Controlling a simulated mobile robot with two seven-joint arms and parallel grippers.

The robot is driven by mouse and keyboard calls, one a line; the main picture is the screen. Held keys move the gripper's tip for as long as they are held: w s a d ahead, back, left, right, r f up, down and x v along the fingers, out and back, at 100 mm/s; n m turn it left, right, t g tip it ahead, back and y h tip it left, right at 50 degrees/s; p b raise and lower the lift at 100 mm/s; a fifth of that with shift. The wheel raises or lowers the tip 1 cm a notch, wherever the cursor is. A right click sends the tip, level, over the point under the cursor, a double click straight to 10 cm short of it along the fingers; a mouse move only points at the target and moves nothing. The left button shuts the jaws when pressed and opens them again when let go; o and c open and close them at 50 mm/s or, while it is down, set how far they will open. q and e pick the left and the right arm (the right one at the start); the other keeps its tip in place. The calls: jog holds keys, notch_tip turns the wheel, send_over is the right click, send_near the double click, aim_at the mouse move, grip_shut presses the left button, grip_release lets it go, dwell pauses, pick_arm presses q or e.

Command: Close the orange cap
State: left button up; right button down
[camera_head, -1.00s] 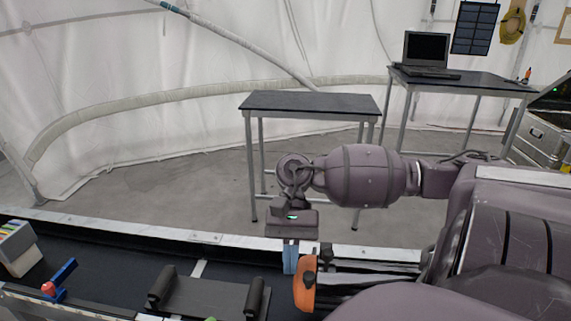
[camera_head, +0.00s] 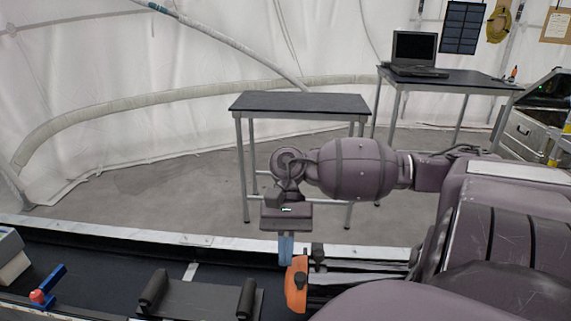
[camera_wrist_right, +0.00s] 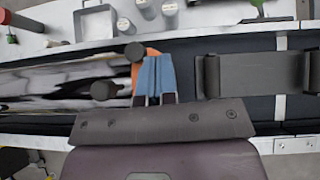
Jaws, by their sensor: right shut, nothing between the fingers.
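The orange cap (camera_head: 297,284) is at the left end of a shiny metal cylinder (camera_head: 355,279) on the dark bench, with a dark knob beside it. My right gripper (camera_head: 286,256) is just behind and left of the cap, its blue fingers together and empty, pointing down. In the right wrist view the blue fingers (camera_wrist_right: 158,78) cover part of the orange cap (camera_wrist_right: 140,56); I cannot tell whether they touch it. The cylinder (camera_wrist_right: 60,86) lies to the left there. I cannot tell how far the cap is closed. My left gripper is not in view.
A dark cradle with two rollers (camera_head: 203,299) stands left of the cap. A blue handle with a red knob (camera_head: 47,284) is farther left. The bench's metal rim (camera_head: 190,240) runs behind. An empty table (camera_head: 300,103) and a laptop table (camera_head: 450,78) stand beyond it.

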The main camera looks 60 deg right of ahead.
jog(key=v, duration=0.9)
jog(key=shift+r, duration=0.1)
